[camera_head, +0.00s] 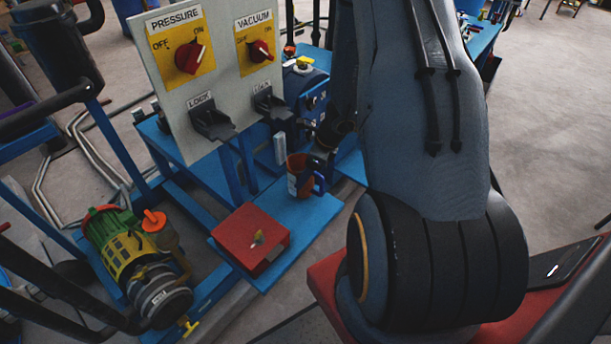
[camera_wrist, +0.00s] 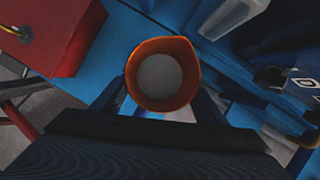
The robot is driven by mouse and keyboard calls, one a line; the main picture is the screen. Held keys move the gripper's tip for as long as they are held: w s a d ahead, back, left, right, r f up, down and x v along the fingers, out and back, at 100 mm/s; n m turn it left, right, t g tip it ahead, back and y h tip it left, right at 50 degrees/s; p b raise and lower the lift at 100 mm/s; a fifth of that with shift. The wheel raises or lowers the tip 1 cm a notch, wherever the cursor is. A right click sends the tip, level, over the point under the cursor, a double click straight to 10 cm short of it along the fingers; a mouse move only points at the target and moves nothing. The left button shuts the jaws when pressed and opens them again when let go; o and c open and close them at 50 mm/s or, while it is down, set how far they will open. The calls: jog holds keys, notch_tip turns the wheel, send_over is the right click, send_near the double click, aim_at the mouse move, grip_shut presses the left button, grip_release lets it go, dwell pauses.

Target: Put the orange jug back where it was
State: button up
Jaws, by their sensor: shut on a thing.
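The orange jug (camera_head: 296,176) is near the back of the low blue platform (camera_head: 305,212), behind the red box, in the head view. It looks upright. I cannot tell whether its base touches the platform. The wrist view looks down into the jug (camera_wrist: 136,82), which has an orange rim and a grey inside. My gripper (camera_wrist: 162,98) is shut on the jug, with a dark finger on each side of it. In the head view my arm hides most of the gripper.
A red box (camera_head: 245,238) sits on the platform in front of the jug; it also shows in the wrist view (camera_wrist: 52,40). A panel (camera_head: 222,65) with pressure and vacuum knobs stands above. A green and yellow motor pump (camera_head: 130,255) is at the left. Blue frame posts stand close behind the jug.

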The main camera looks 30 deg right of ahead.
jog(key=shift+f, duration=1.05)
jog(key=shift+f, duration=0.1)
jog(key=o, duration=1.5)
jog(key=shift+c, duration=0.2)
jog(key=shift+r, duration=0.2)
jog(key=v, duration=1.2)
jog(key=shift+s+f, duration=0.1)
jog(key=shift+s, duration=0.05)
